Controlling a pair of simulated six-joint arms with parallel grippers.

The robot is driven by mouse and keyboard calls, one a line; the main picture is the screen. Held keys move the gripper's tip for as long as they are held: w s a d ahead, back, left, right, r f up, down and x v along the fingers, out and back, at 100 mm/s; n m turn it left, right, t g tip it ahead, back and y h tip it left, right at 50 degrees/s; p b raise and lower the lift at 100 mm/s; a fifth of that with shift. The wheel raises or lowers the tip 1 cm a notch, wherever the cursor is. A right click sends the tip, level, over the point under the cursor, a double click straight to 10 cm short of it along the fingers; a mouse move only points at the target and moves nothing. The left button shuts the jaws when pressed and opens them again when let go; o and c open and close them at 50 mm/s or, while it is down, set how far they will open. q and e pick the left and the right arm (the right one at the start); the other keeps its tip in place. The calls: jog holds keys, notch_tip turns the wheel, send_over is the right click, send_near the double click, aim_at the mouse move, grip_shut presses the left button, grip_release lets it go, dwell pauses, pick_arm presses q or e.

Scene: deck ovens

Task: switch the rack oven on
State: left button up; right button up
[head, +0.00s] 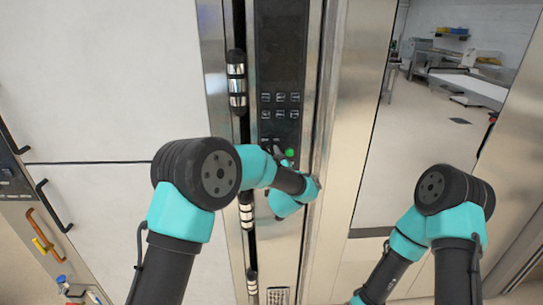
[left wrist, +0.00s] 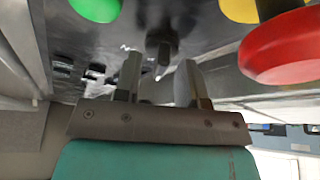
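The rack oven's dark control panel (head: 280,50) stands upright in the middle of the head view, with rows of small buttons and a lit green button (head: 290,153) low on it. My left gripper (left wrist: 160,66) is close to the panel's lower part; in the head view my own arm mostly hides it. In the left wrist view its two fingers are apart, with a dark knob (left wrist: 161,40) just ahead of the gap between them. I cannot tell whether they touch it. The green button (left wrist: 95,7) is at the upper left there. My right gripper is out of view.
In the left wrist view a red mushroom button (left wrist: 285,45) with a yellow part is close by on the right. A chrome-and-black handle (head: 237,80) is left of the panel. A glass door (head: 415,130) stands on the right, behind my right arm.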

pick_arm(q)
grip_shut()
jog(key=shift+m+h, duration=0.3)
jog(key=shift+m, duration=0.5)
jog(key=m+h, duration=0.1)
jog(key=m, duration=0.2)
jog(key=m+t+h, duration=0.1)
jog(key=m+h, duration=0.1)
jog(key=m, duration=0.1)
jog(key=shift+a+f+m, duration=0.1)
jog(key=shift+m, duration=0.2)
jog(key=m+h, duration=0.2)
jog(key=m, duration=0.2)
jog(key=m+h, duration=0.3)
jog(key=m, duration=0.2)
jog(key=shift+m, duration=0.3)
grip_release()
jog(key=shift+s, duration=0.1)
